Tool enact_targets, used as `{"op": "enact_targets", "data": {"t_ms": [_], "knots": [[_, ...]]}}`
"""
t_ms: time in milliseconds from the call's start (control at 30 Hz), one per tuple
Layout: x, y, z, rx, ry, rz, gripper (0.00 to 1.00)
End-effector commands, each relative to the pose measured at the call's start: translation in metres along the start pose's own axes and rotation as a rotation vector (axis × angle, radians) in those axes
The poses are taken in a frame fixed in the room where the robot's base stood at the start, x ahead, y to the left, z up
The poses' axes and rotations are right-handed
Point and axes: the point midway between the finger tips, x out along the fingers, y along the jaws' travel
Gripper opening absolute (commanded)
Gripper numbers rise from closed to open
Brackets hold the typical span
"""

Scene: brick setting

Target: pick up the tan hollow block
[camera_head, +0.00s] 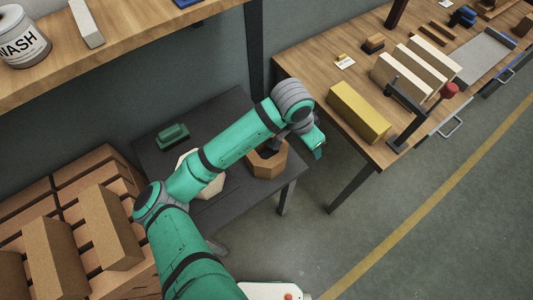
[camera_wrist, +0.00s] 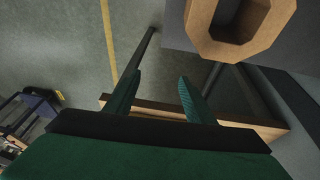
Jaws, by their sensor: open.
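The tan hollow block (camera_head: 268,163) is an angular ring with a dark opening. In the head view it sits near the right edge of a dark grey table (camera_head: 226,118), partly hidden by my arm. In the wrist view the block (camera_wrist: 202,24) is at the top right, cut off by the frame's upper edge. My gripper (camera_wrist: 158,85) is open, with nothing between its two green fingers. The block lies beyond the fingertips and to their right in that view. In the head view my gripper (camera_head: 318,150) is mostly hidden behind the wrist, just right of the block.
A green object (camera_head: 173,135) and a pale block (camera_head: 212,186), partly covered by my arm, are on the same table. A wooden workbench (camera_head: 300,62) with a yellow block (camera_head: 358,112) stands right. Tan blocks (camera_head: 108,228) rest on pallets at left. A shelf (camera_head: 130,40) overhangs the upper left.

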Motion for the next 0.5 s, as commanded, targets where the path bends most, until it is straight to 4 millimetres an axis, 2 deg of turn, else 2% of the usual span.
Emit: {"op": "enact_targets", "data": {"t_ms": [33,100,200,367,500], "knots": [[-0.004,-0.013,0.021,-0.001,-0.07,-0.023,0.49],[-0.008,-0.024,0.045,-0.002,-0.153,-0.042,0.49],[-0.014,-0.035,0.071,-0.006,-0.241,-0.061,0.49],[-0.015,-0.042,0.091,-0.011,-0.305,-0.072,0.49],[0.002,-0.044,0.099,-0.012,-0.312,-0.072,0.49]]}}
